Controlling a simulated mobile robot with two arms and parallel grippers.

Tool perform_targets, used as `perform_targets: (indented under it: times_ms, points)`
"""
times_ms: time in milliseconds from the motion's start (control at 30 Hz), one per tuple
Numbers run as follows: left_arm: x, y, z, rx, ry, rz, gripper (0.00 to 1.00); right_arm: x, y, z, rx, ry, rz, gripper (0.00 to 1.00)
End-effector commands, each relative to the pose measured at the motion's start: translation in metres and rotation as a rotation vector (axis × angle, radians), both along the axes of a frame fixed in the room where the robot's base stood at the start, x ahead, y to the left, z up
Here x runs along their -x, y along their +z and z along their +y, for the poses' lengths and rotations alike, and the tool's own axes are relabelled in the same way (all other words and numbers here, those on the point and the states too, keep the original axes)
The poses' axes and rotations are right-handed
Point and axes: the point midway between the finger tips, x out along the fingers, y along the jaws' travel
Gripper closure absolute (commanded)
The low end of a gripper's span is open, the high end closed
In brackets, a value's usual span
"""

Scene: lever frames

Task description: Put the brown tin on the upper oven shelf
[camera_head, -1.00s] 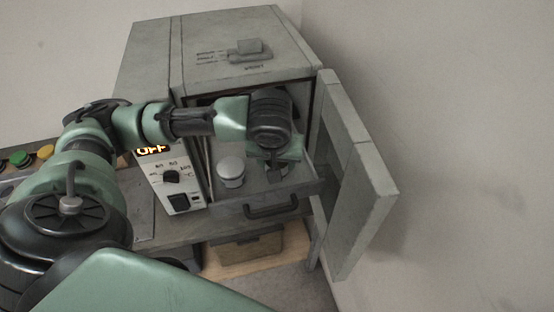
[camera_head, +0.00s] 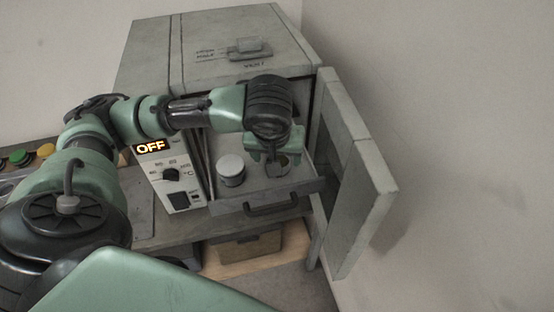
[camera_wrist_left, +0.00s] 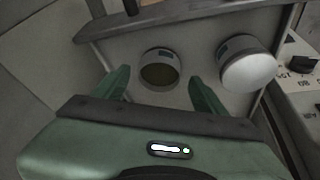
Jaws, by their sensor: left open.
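The brown tin (camera_head: 283,168) stands on the pulled-out oven shelf (camera_head: 262,187); its round brown top shows below my left gripper, which hides part of it. In the left wrist view the brown tin (camera_wrist_left: 160,71) lies between and just beyond the two green fingertips. My left gripper (camera_head: 275,153) is open over the shelf, and its fingers (camera_wrist_left: 160,84) are spread with nothing clasped. I cannot tell whether a finger touches the tin. My right gripper is not in view.
A white-topped tin (camera_head: 230,168) stands left of the brown tin on the shelf, also in the wrist view (camera_wrist_left: 248,66). The oven door (camera_head: 357,180) stands open at right. The control panel (camera_head: 172,175) reads OFF. A box (camera_head: 245,247) sits below.

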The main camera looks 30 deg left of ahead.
Motion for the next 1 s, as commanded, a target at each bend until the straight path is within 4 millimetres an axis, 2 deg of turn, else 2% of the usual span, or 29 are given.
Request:
perform_targets:
  times_ms: [200, 400, 633, 867, 1000]
  points:
    - [0.015, 0.046, -0.010, 0.003, -0.002, -0.006, 0.28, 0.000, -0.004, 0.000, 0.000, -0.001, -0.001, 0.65]
    - [0.027, 0.078, -0.014, 0.000, -0.001, -0.006, 0.28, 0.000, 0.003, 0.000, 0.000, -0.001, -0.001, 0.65]
    - [0.032, 0.086, -0.016, 0.000, 0.001, 0.000, 0.28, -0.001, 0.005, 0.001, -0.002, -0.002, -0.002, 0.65]
    - [0.032, 0.085, -0.016, 0.000, 0.001, 0.000, 0.28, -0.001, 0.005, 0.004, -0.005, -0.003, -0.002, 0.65]
    - [0.031, 0.079, -0.023, 0.006, -0.033, 0.005, 0.28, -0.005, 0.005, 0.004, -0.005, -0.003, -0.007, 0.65]
